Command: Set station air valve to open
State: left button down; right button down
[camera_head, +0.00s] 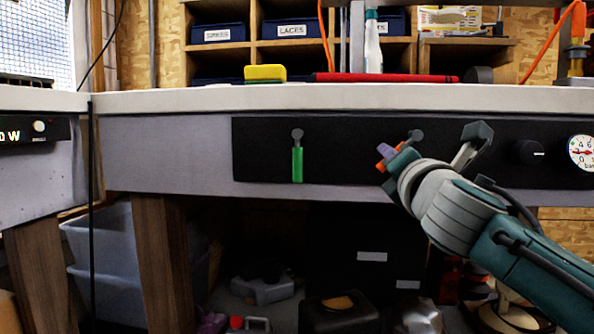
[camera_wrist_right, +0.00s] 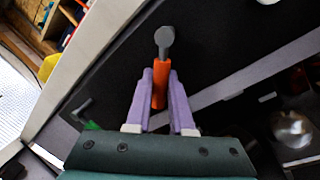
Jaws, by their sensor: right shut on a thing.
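On the black panel (camera_head: 345,160) under the bench's front edge is a lever valve with an orange handle (camera_head: 381,167) and a grey round pivot (camera_head: 416,136). The handle slants down and left from the pivot. My right gripper (camera_head: 386,156) is shut on the handle. In the right wrist view, the orange handle (camera_wrist_right: 160,84) runs between the purple fingers (camera_wrist_right: 160,98). A second lever with a green handle (camera_head: 297,164) hangs straight down, left of the orange one. No label tells which is the station air valve. My left gripper is not in view.
A black knob (camera_head: 529,152) and a pressure gauge (camera_head: 582,152) are right of my right arm. The white benchtop (camera_head: 250,98) overhangs above the panel, with a yellow sponge (camera_head: 265,73) on it. Black boxes (camera_head: 370,258) and clutter fill the shelf below.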

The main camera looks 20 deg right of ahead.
jog(key=m, duration=0.1)
jog(key=r+m+b, duration=0.1)
jog(key=m, duration=0.1)
jog(key=a+m+h+b, duration=0.1)
jog(key=m, duration=0.1)
jog(key=shift+w+r, duration=0.3)
jog(key=m, duration=0.2)
jog(key=r+m+h, duration=0.1)
jog(key=shift+a+r+m+g+b, duration=0.1)
jog(key=shift+r+m+g+b, duration=0.05)
jog(key=shift+m+g+b, duration=0.2)
jog(key=shift+r+m+h, duration=0.4)
jog(key=shift+m, duration=0.55)
jog(key=c, duration=0.8)
grip_release()
jog(key=shift+s+a, duration=0.25)
jog(key=p+v, duration=0.1)
jog(key=v, duration=0.8)
jog(key=shift+s+p, duration=0.1)
jog(key=shift+p, duration=0.25)
